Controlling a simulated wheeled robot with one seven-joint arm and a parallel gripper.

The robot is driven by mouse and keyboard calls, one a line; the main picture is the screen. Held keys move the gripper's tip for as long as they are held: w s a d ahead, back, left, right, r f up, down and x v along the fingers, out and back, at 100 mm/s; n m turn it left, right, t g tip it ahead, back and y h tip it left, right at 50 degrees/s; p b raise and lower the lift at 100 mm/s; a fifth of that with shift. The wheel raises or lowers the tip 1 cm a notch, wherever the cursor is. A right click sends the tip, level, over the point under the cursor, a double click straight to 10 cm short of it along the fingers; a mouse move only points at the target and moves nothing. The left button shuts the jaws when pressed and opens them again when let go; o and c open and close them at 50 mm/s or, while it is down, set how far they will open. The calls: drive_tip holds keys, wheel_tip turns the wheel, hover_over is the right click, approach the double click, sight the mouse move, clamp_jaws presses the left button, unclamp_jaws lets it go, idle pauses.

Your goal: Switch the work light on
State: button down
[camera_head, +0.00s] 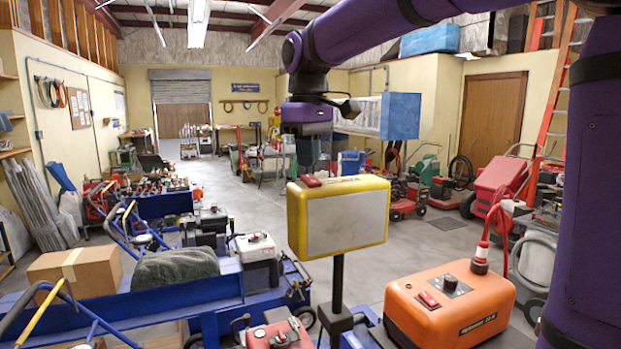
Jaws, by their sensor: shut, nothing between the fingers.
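The work light (338,215) is a yellow box with a flat grey-white front panel, upright on a black post (337,280) in the middle of the view. The panel looks dull, with no visible glow. A small red switch (311,181) sits on its top face, toward the left. My gripper (322,166) hangs pointing down from my purple arm, just above or behind the top of the light near the switch. Its fingers are shut and empty. They are small and dark here, and I cannot tell whether they touch the light.
An orange machine (450,310) with its own red switch and a knob stands at lower right, near the light. A blue cart at left holds a cardboard box (75,273) and a grey-green cloth (176,267). Open floor (415,250) lies behind the light.

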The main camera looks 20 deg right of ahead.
sight(309, 176)
drive_tip(key=shift+f, duration=1.05)
idle(0.7)
drive_tip(key=shift+r, duration=3.5)
drive_tip(key=shift+s, duration=0.1)
drive_tip(key=s+d+f+m+t, duration=0.2)
drive_tip(key=s+f, duration=0.5)
drive_tip(key=s, duration=0.5)
drive_tip(key=s+d+f+m+t, duration=0.3)
drive_tip(key=s+f, duration=0.4)
drive_tip(key=s, duration=0.4)
drive_tip(key=shift+s+d+f+m, duration=0.4)
drive_tip(key=shift+d+m, duration=0.1)
drive_tip(key=shift+d, duration=0.45)
